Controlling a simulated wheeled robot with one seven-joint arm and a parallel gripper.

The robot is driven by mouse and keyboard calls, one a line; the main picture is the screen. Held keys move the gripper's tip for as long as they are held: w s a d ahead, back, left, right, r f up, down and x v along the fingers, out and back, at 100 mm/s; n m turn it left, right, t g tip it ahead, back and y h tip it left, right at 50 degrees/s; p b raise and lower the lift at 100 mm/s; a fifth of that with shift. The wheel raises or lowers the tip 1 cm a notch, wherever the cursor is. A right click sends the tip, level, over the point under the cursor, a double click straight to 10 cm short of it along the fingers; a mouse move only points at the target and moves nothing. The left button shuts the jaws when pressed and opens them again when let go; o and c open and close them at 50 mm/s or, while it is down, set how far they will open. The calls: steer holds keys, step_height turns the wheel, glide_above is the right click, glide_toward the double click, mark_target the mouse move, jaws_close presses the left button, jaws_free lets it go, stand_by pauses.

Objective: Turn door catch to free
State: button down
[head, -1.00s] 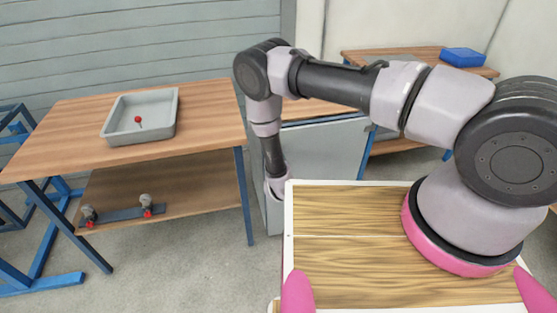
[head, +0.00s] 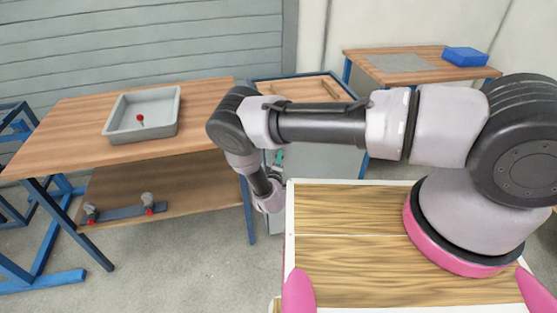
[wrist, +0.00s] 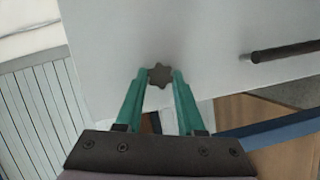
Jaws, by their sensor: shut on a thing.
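The door catch shows in the wrist view as a dark star-shaped knob (wrist: 160,76) on a pale grey door panel (wrist: 215,40). My gripper (wrist: 159,78) has its two green fingers on either side of the knob, shut on it. In the head view the grey cabinet (head: 325,160) stands behind my arm, and my gripper is mostly hidden there; only a bit of green shows beside the wrist. The knob cannot be seen in the head view.
A dark bar handle (wrist: 285,51) sticks out from the panel at the right in the wrist view. A wooden table (head: 75,125) with a grey tray (head: 165,131) stands to the left of the cabinet. A table (head: 430,65) with a blue box (head: 464,57) stands at the back right.

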stand_by(0.4)
steer(key=c, duration=0.5)
jaws_free()
steer(key=s, duration=0.7)
steer(key=s+a+r, duration=0.1)
steer(key=s, duration=0.2)
steer(key=shift+s+a, duration=0.1)
steer(key=shift+s, duration=0.3)
